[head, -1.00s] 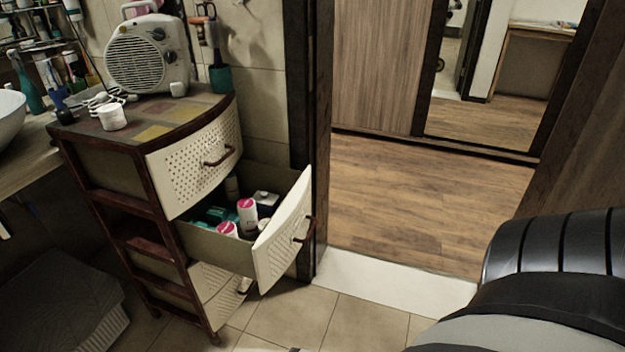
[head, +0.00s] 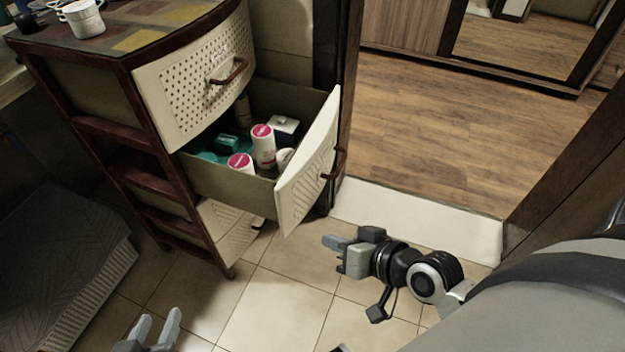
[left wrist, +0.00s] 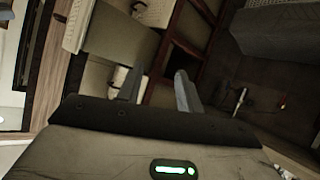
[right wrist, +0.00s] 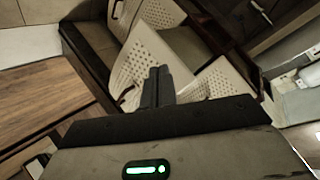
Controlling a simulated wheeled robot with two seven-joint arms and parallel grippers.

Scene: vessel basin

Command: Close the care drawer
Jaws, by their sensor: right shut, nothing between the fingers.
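The care drawer is the pulled-out drawer of the cabinet, with a cream front (head: 308,168) and a dark curved handle (head: 334,163). It holds white bottles with pink lids (head: 263,146), teal items and a small box. My right gripper (head: 330,242) is shut and empty, below and right of the drawer front, apart from it in the head view. Its closed fingers (right wrist: 157,84) show before perforated cream drawer fronts in the right wrist view. My left gripper (head: 158,322) is open and empty, low at the left over the floor; its spread fingers also show in the left wrist view (left wrist: 157,88).
The closed top drawer (head: 198,78) is above the open one. Lower drawers (head: 228,235) are beneath it. A grey textured box (head: 65,260) stands left of the cabinet. The doorway frame (head: 350,85) is close behind the open drawer. Tiled floor in front is clear.

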